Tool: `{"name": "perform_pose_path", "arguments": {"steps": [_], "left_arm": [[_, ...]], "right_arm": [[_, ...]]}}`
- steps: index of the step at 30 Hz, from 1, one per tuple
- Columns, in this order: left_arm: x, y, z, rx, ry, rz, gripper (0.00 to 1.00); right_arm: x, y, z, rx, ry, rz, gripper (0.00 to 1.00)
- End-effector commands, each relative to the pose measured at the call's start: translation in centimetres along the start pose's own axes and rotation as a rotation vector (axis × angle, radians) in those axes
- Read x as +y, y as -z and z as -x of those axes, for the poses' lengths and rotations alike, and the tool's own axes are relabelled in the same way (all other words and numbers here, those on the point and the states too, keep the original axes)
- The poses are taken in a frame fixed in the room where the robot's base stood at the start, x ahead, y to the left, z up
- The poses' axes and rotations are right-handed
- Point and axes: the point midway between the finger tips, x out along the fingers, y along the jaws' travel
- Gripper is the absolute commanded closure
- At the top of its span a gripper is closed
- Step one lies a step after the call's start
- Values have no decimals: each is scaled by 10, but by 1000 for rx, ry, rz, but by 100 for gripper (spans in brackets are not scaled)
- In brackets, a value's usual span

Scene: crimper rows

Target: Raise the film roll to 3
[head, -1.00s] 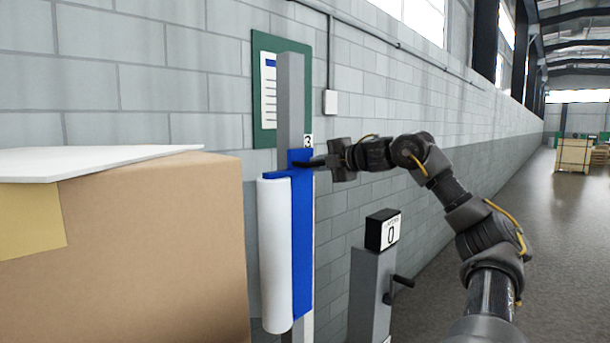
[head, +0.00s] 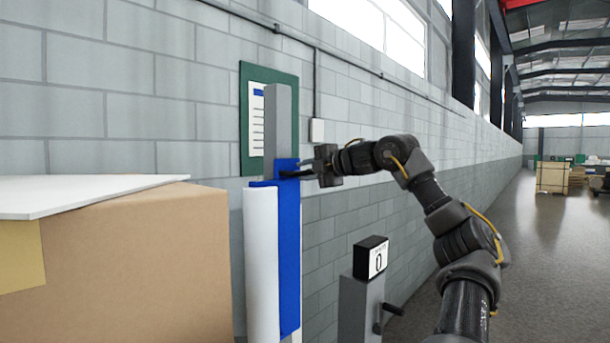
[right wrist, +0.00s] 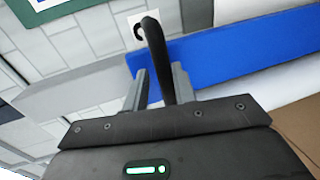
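The film roll (head: 262,265) is a white upright cylinder beside a blue carriage (head: 289,255) on a grey upright post (head: 278,120). My right gripper (head: 297,175) is at the carriage's top edge. In the right wrist view its fingers (right wrist: 161,92) are on either side of a black handle (right wrist: 157,45) on the blue carriage (right wrist: 235,45). My left gripper is out of view.
A cardboard box (head: 140,265) with a white sheet (head: 75,190) on top stands at the left. A grey stand (head: 362,305) with a display (head: 376,258) reading 0 and a side crank is right of the post. A green board (head: 244,120) hangs behind the post.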

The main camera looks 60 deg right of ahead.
Motion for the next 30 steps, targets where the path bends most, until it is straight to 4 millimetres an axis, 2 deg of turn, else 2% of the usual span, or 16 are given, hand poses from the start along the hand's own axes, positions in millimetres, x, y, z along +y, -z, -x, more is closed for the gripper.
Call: {"name": "perform_pose_path", "arguments": {"steps": [9, 13, 24, 30], "left_arm": [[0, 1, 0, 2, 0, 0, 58], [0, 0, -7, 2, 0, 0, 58], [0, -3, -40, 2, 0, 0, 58], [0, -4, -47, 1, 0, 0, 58]], "right_arm": [[-2, 0, -1, 1, 6, 1, 68], [-4, 0, 8, 0, 6, 2, 68], [-5, -1, 78, -3, 3, 2, 68], [-2, -1, 103, -1, 3, 0, 68]]}}
